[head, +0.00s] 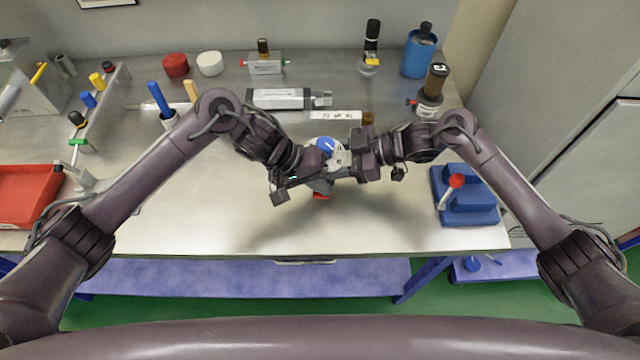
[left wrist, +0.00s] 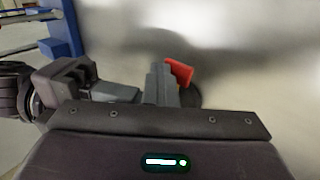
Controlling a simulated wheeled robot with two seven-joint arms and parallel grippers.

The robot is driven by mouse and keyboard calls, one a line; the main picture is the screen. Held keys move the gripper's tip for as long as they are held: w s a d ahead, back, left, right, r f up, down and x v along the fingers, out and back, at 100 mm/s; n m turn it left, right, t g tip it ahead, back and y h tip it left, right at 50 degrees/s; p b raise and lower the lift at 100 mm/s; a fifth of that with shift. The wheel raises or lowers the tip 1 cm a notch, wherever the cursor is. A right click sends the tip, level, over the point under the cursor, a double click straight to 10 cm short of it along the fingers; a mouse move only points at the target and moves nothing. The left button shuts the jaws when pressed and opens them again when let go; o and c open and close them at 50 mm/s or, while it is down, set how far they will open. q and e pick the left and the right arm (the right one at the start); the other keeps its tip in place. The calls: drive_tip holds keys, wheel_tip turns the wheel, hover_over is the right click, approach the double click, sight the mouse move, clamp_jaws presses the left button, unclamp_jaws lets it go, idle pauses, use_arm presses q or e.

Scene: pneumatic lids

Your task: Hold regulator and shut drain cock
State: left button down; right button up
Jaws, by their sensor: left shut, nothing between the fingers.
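The regulator with its blue knob (head: 326,144) is at the middle of the bench, between my two grippers, and they hide much of its body. A red piece, probably the drain cock (head: 320,196), shows low beneath it; it also shows in the left wrist view (left wrist: 180,72). My left gripper (head: 318,180) is shut and empty, low beside the regulator and close to the red piece. In the left wrist view its grey fingers (left wrist: 161,85) stand just left of the red piece; contact is unclear. My right gripper (head: 345,160) is at the regulator's right side, its fingers largely hidden.
A white cylinder (head: 280,99) and a label strip (head: 335,115) lie behind the grippers. A blue block with a red-knobbed lever (head: 468,208) is at right, a red tray (head: 25,190) at left. Bottles and a blue cup (head: 418,58) stand at back right. The front bench is clear.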

use_arm(q)
drive_tip(key=shift+s+d+f, duration=0.1)
drive_tip(key=shift+s+f, duration=0.3)
drive_tip(key=shift+f, duration=0.1)
use_arm(e)
drive_tip(key=shift+s+a+r, duration=0.25)
drive_tip(key=shift+a+r, duration=0.05)
drive_tip(key=shift+a, duration=0.2)
use_arm(q)
drive_tip(key=shift+w+a+f, duration=0.1)
drive_tip(key=shift+a+f, duration=0.3)
drive_tip(key=shift+a, duration=0.4)
use_arm(e)
drive_tip(key=shift+d, duration=0.2)
use_arm(q)
drive_tip(key=shift+w+a+r, duration=0.15)
drive_tip(key=shift+a+r, duration=0.1)
drive_tip(key=shift+r, duration=0.15)
use_arm(e)
drive_tip(key=shift+o, duration=0.2)
drive_tip(key=shift+w+d, duration=0.1)
drive_tip(key=shift+w, duration=0.1)
drive_tip(key=shift+w+f, duration=0.15)
drive_tip(key=shift+c, duration=0.2)
use_arm(q)
drive_tip(key=d+r+v, duration=0.1)
drive_tip(key=v, duration=0.6)
drive_tip(key=shift+r, duration=0.3)
drive_tip(key=shift+w, duration=0.15)
